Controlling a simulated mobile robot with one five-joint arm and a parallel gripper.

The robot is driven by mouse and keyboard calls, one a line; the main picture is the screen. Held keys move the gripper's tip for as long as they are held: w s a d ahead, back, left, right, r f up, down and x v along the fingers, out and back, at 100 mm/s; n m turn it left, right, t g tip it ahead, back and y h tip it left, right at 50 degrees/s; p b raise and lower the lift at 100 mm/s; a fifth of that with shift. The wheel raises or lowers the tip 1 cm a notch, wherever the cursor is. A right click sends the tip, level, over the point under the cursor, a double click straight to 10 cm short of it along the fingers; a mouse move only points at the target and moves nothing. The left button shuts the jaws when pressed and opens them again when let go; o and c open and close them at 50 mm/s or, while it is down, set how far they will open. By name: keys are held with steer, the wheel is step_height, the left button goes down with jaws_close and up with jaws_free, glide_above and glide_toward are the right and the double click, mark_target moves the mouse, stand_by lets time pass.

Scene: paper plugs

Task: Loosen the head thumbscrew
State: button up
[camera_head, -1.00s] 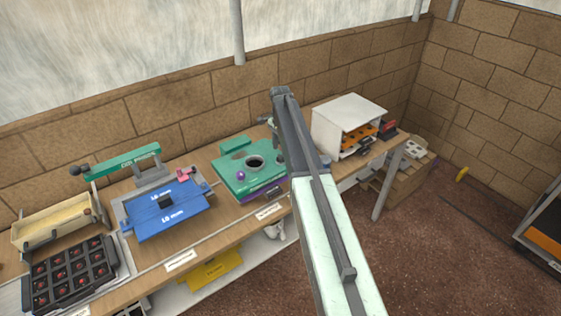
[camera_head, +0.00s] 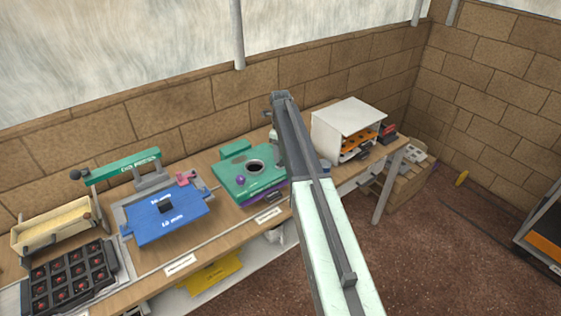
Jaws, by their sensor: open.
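My arm (camera_head: 328,230) reaches up from the bottom of the head view, over the bench's front edge, and its dark upper part ends beside the green unit. My gripper cannot be made out; the arm seems to hide it. The green unit (camera_head: 228,175) has a round dark hole (camera_head: 255,166) and a small purple knob (camera_head: 241,181). Left of it stands a press with a green lever (camera_head: 125,166), a blue plate (camera_head: 168,222) and a pink part (camera_head: 186,178). I cannot tell which small part is the head thumbscrew.
A white open-fronted box (camera_head: 348,115) stands right of my arm. A block wall (camera_head: 180,105) runs behind the bench.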

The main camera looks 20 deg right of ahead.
mark_target(281, 163)
steer(key=shift+f+b, duration=2.05)
steer(key=shift+c, duration=0.3)
jaws_close()
